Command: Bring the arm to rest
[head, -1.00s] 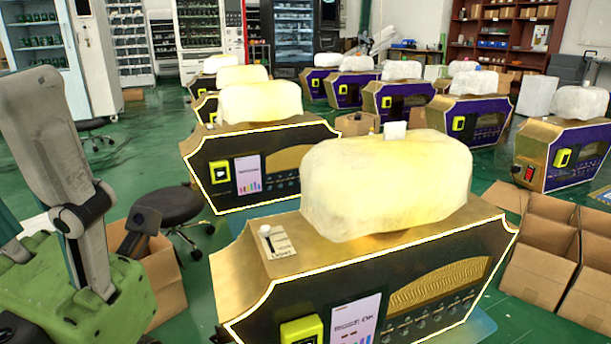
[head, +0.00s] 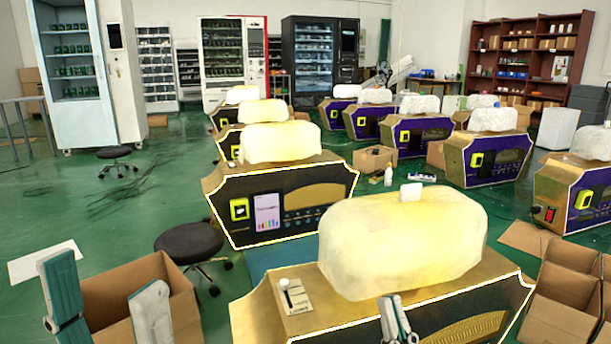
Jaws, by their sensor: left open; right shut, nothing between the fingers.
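My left gripper (head: 105,280) shows at the lower left, its two grey and teal fingers spread wide apart and pointing up. Nothing is seen between the fingers except an open cardboard box (head: 100,292) behind them. My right gripper (head: 393,306) shows at the bottom edge, right of the middle, in front of the nearest gold and black vending machine (head: 300,322). Its fingers are close together and hold nothing. Only the finger parts of both grippers are in view; the rest of the arms is cut off by the bottom edge. Whether the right fingers touch the machine, I cannot tell.
A dark round stool (head: 189,242) stands between the left box and the machines. Several machines with pale, lumpy tops stand in rows behind. Open cardboard boxes (head: 568,295) lie at the lower right. The green floor (head: 60,200) at the left is mostly clear.

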